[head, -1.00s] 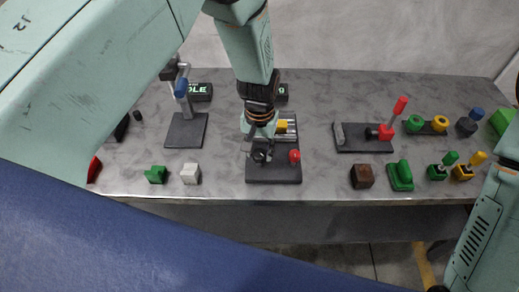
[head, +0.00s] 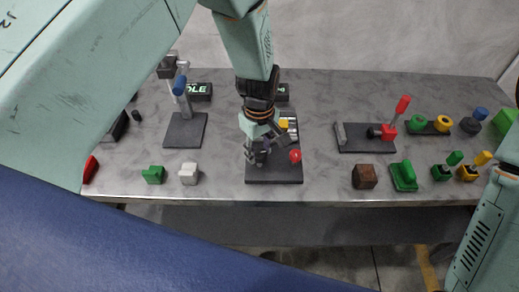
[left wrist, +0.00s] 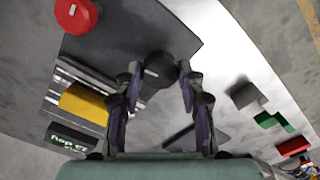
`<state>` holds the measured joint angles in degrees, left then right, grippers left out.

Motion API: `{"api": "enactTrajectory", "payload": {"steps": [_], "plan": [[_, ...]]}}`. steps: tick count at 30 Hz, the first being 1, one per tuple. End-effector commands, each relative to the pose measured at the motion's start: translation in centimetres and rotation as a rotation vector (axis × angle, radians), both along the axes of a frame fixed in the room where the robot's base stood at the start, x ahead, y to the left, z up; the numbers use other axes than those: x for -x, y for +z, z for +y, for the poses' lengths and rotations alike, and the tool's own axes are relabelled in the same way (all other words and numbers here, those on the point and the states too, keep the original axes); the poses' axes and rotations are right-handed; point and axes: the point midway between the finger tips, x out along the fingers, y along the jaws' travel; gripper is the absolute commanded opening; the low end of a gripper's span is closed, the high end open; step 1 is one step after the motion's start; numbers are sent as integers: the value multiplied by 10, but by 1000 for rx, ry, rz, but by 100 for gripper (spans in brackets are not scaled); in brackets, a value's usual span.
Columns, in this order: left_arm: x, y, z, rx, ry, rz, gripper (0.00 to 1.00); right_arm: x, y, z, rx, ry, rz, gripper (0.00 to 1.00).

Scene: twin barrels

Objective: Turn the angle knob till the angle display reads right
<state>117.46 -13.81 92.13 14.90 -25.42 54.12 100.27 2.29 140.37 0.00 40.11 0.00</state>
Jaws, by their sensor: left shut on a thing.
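A dark round knob (left wrist: 160,70) with a white mark sits on a dark base plate (left wrist: 193,30) in the left wrist view. My left gripper (left wrist: 160,82) has its fingers on both sides of this knob, shut on it. In the head view my left gripper (head: 258,155) reaches down onto the plate (head: 274,174) and hides the knob. A red knob (head: 295,156) stands beside it and also shows in the left wrist view (left wrist: 76,14). A small black display (head: 282,92) behind is partly hidden by my arm; its lettering (left wrist: 70,138) is unreadable. My right gripper is out of view.
A yellow block (left wrist: 85,103) sits on a striped metal part near the gripper. Left stand (head: 185,130), another display (head: 198,91) and red-handled lever fixture (head: 388,130) flank the plate. Green block (head: 153,174), white block (head: 189,174) and brown block (head: 364,177) lie near the front edge.

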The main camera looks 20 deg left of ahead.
Motion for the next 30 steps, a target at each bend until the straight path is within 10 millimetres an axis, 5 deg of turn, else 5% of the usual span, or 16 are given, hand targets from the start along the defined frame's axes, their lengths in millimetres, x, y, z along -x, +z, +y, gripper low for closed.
{"api": "enactTrajectory", "payload": {"steps": [15,30], "plan": [[1,-1,1,0,448,-2,7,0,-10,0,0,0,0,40],[2,-1,1,-1,647,-1,7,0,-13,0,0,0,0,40]]}}
